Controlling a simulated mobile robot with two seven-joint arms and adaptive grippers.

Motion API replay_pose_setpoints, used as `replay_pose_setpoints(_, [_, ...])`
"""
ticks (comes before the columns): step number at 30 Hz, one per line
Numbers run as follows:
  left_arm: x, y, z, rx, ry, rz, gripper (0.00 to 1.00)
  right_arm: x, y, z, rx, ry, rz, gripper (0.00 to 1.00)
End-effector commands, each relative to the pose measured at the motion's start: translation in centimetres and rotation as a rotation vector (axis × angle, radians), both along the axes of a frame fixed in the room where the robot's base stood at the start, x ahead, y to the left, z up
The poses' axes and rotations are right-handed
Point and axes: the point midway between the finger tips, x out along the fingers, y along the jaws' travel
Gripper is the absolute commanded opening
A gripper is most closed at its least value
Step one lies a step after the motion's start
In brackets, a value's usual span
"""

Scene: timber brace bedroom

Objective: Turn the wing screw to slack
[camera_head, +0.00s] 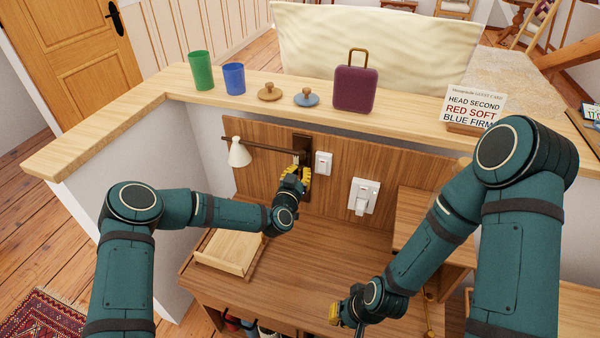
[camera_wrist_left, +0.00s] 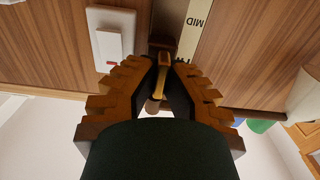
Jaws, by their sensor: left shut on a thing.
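My left gripper (camera_head: 296,180) is at the dark wall bracket (camera_head: 303,141) on the wooden back panel. In the left wrist view its fingertips (camera_wrist_left: 164,62) are closed on the brass-coloured wing screw (camera_wrist_left: 163,60), which stands between them. In the head view the gripper hides the screw. A lamp arm (camera_head: 258,147) runs left from the bracket to a white cone shade (camera_head: 238,152). A pale plate lettered "MID" (camera_wrist_left: 196,28) is beside the screw. My right gripper (camera_head: 338,314) hangs low over the desk's front, away from the bracket; its finger opening does not show clearly.
A small white switch (camera_head: 323,164) is just right of the bracket, and a larger one (camera_head: 364,196) is further right. A wooden tray (camera_head: 228,250) lies on the desk (camera_head: 320,262). The ledge above holds cups, knobs, a purple case (camera_head: 354,88) and a lettered card (camera_head: 473,107).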

Motion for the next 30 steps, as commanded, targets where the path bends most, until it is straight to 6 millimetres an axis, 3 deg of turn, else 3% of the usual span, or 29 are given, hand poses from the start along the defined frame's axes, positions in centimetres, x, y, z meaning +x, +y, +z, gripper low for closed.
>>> replay_pose_setpoints(11, [0.1,0.1,-0.1,-0.131,0.038,0.001,0.0,-0.1,0.0,-1.7,0.001,0.003,0.003,0.0])
replay_pose_setpoints(30, [0.2,0.3,-0.1,-0.69,0.218,0.0,0.0,0.9,-0.1,-6.8,-0.004,-0.022,-0.002,0.0])
